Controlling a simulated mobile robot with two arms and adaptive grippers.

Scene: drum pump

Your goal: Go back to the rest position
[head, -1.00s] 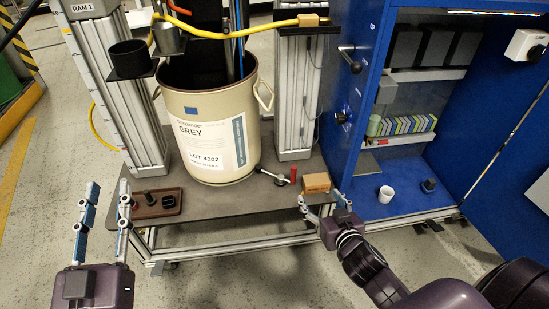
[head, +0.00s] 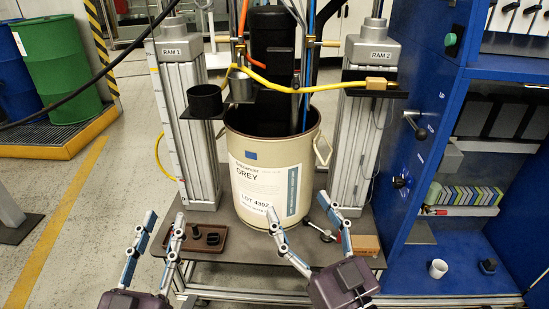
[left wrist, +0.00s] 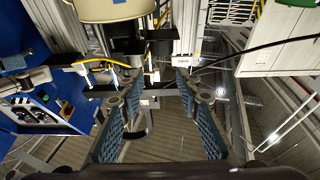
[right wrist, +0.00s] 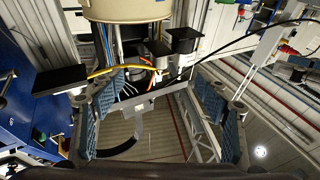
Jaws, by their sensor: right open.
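My left gripper (head: 160,236) is in the lower left of the head view, in front of the brown tray. Its two blue-padded fingers stand apart with nothing between them, as the left wrist view (left wrist: 158,105) also shows. My right gripper (head: 308,232) is in front of the drum in the head view. Its fingers are spread and empty, also in the right wrist view (right wrist: 160,100). Its fingers cover part of the drum's lower front. No object is held by either gripper.
The cream drum (head: 262,165) stands on the grey platform between the RAM 1 column (head: 188,130) and the RAM 2 column (head: 362,130). A brown tray (head: 224,240) with dark parts lies left. A cardboard box (head: 366,245) lies right.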

